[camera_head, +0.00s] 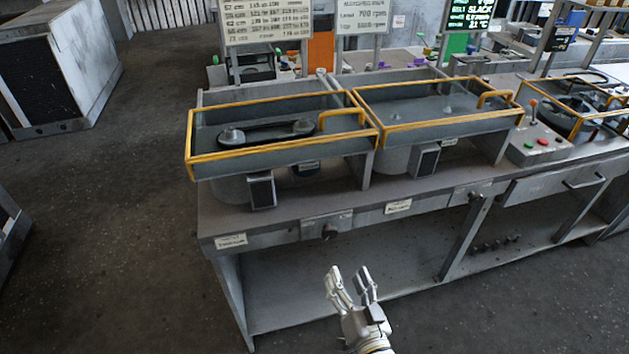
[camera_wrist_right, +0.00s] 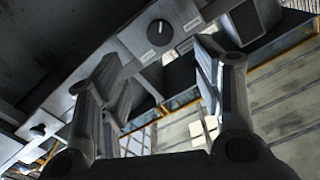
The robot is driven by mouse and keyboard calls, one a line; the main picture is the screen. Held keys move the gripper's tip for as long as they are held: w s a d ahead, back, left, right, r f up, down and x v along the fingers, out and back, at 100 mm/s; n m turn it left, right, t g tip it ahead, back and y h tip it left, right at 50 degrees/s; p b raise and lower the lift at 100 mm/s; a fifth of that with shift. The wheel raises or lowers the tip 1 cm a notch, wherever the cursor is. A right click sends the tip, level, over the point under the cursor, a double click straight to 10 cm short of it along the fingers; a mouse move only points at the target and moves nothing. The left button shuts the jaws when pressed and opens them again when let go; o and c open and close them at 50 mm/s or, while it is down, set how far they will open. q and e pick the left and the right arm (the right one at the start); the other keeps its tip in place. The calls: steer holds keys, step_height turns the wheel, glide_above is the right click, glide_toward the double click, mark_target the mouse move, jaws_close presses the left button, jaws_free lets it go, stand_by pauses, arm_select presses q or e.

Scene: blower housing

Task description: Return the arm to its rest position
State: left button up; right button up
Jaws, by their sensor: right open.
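My right gripper (camera_head: 350,282) is at the bottom middle of the head view, in front of the workbench (camera_head: 290,217). Its two fingers are apart, with nothing between them. In the right wrist view the fingers of the right gripper (camera_wrist_right: 160,95) also stand apart and empty. Behind them that view shows the bench's front with a black knob (camera_wrist_right: 160,32) and a second dark knob (camera_wrist_right: 38,130). My left gripper is in neither view.
On the bench stand yellow-framed guards (camera_head: 280,152) (camera_head: 440,124) over grey housings. A control box (camera_head: 538,143) with red and green buttons is at the right. A grey cabinet (camera_head: 82,62) stands at the upper left. The floor (camera_head: 120,250) left of the bench is clear.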

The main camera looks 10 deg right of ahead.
steer(key=s+a+f+n+g+y, duration=0.15)
steer(key=s+f+g, duration=0.3)
steer(key=f, duration=0.85)
steer(key=s+d+f+n+g, duration=0.1)
steer(key=s+f+n+g, duration=0.15)
steer(key=s+f, duration=0.7)
steer(key=s+d+f+n+g, duration=0.1)
steer(key=s+d+f+g, duration=0.1)
steer(key=s+f, duration=0.4)
steer(key=s+d+f+n+g+h, duration=0.1)
steer(key=s+d+f+g, duration=0.1)
steer(key=s+f+g, duration=0.2)
steer(key=s+d+f+n+g+h, duration=0.1)
steer(key=s+f+g, duration=0.3)
steer(key=s+f, duration=0.6)
steer(key=s+d, duration=0.1)
steer(key=s, duration=0.3)
steer(key=shift+d+f, duration=0.15)
steer(key=shift+d, duration=0.15)
